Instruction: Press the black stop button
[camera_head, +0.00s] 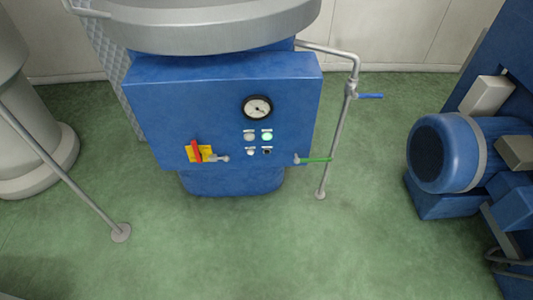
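A small black button (267,152) sits on the front of a blue machine cabinet (160,115), at the lower right of a small group of controls. A white button (250,152) is to its left. A green lit round control (267,136) is just above it, and a pale grey one (249,136) is at the upper left. Small label plates sit above the controls, too small to read. Nothing covers the black button. Neither of my grippers is in view.
A gauge (257,107) is above the buttons. A red-and-yellow switch (199,152) is to their left. A green-handled valve (315,160) and a standing pipe (340,135) are at the right. A blue motor (440,155) stands farther right. The green floor (290,245) in front is clear.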

